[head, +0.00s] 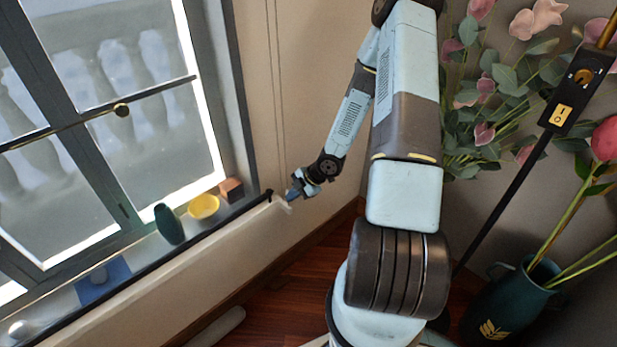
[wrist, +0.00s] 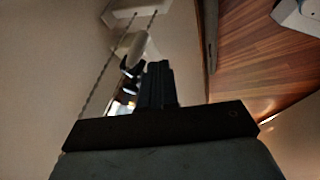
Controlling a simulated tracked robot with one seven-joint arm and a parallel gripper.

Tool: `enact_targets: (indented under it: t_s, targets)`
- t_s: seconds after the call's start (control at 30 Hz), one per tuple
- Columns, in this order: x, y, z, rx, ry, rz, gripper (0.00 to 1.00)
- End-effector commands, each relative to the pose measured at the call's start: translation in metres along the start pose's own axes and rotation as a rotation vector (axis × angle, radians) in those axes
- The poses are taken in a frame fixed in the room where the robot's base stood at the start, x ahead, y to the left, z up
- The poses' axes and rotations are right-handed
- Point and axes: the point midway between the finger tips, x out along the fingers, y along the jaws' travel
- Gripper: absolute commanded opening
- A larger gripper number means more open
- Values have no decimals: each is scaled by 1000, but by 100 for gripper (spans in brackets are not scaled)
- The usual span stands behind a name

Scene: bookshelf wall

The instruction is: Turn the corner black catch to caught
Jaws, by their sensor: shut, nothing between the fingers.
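A small black catch (head: 270,194) sits at the right end of the window sill, near the wall corner. My gripper (head: 289,196) is just to the right of it in the head view, its fingers pointing down and left. In the wrist view the dark fingers (wrist: 157,88) are together, with nothing visible between them. A small dark piece (wrist: 130,68) beside a pale fitting shows just left of the fingertips; it may be the catch. Whether the fingers touch it cannot be told, nor can its turned position.
On the sill stand a dark green vase (head: 169,225), a yellow bowl (head: 204,207) and a brown block (head: 231,189). The window (head: 110,110) is behind them. A lamp pole (head: 510,190) and a teal jug (head: 510,300) with flowers stand at right. Wooden floor (head: 285,285) lies below.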

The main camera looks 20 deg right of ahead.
Motion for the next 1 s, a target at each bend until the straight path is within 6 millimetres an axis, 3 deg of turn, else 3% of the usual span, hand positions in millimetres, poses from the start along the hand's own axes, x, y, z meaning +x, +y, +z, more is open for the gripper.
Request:
enact_targets:
  t_s: [0.4, 0.77, 1.0]
  targets:
    - [-56, 16, 10, -5, -5, 7, 0]
    - [-90, 22, 15, -2, -4, 6, 0]
    - [-92, 24, 13, 26, -6, -13, 21]
